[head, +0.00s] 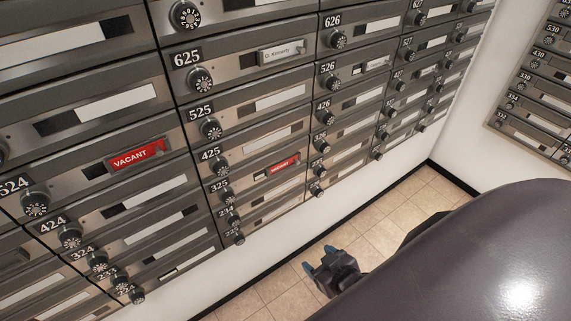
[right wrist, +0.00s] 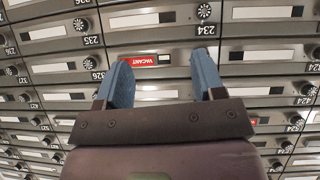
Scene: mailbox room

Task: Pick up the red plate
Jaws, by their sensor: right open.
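Two red plates marked VACANT show in the head view, set in slots on the mailbox fronts. The larger red plate (head: 138,155) is at the left, above box 424. The smaller red plate (head: 284,166) is near the middle, in the column of box 425. My right gripper (head: 321,259) is low in front of the wall, below the smaller plate and apart from it. In the right wrist view, my right gripper (right wrist: 162,58) is open and empty, with one red plate (right wrist: 142,60) upside down beyond its blue fingers. My left gripper is out of view.
A wall of grey mailboxes (head: 245,103) with round dials and white label strips fills the left and middle. Another mailbox bank (head: 541,78) is at the far right. Tiled floor (head: 395,208) is clear below. Dials stick out beside the plates.

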